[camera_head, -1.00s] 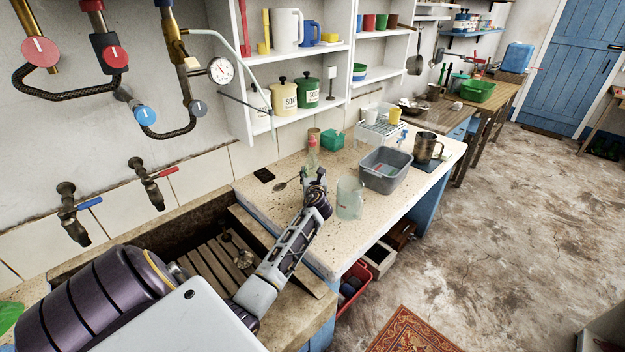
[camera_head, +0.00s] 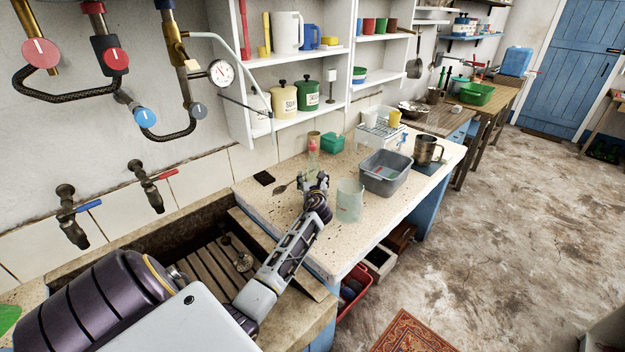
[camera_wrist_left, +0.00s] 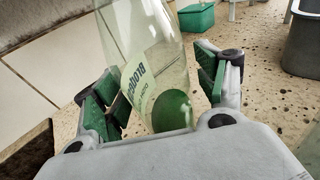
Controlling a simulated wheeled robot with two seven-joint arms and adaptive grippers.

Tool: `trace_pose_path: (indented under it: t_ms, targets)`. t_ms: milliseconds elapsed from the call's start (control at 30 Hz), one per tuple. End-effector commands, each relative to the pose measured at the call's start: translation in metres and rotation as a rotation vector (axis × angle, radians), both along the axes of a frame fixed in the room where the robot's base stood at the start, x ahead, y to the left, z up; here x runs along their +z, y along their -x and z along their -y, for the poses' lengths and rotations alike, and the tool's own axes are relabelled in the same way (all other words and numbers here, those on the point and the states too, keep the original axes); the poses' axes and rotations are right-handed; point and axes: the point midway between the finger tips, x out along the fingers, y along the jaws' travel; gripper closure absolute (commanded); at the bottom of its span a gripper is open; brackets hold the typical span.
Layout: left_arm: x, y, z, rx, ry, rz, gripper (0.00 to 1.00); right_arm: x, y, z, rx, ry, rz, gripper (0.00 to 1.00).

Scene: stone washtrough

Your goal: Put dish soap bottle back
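The dish soap bottle (camera_head: 312,158) is clear with a pale green tint and a reddish top. It stands on the speckled stone counter near the wall. My left gripper (camera_head: 316,180) is at the bottle's near side, low over the counter. In the left wrist view the bottle (camera_wrist_left: 150,60) lies between the green-padded fingers of the left gripper (camera_wrist_left: 160,80), with its printed label and green liquid showing. The fingers are spread, with a gap at the right finger; whether the left finger touches is unclear. The bottle's top is outside the wrist view. My right gripper is not in view.
A clear measuring jug (camera_head: 349,201) stands close to the right of my left gripper. A grey basin (camera_head: 385,175), green box (camera_head: 332,142), spoon (camera_head: 281,188) and dark pad (camera_head: 264,178) are on the counter. White shelves (camera_head: 345,60) hang behind. The trough (camera_head: 205,245) lies front left.

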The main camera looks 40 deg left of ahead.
Motion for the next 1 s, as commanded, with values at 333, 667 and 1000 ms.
trace_pose_path:
  t_ms: [333, 667, 1000]
  targets:
    - [0.002, 0.0, 0.0, 0.0, 0.001, 0.001, 0.28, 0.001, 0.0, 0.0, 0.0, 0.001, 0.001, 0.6]
    - [0.007, 0.012, 0.013, -0.001, -0.001, -0.001, 0.28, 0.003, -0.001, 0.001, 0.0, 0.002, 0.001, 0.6]
    - [0.013, 0.038, 0.039, -0.001, 0.0, 0.0, 0.28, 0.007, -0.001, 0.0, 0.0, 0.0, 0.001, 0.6]
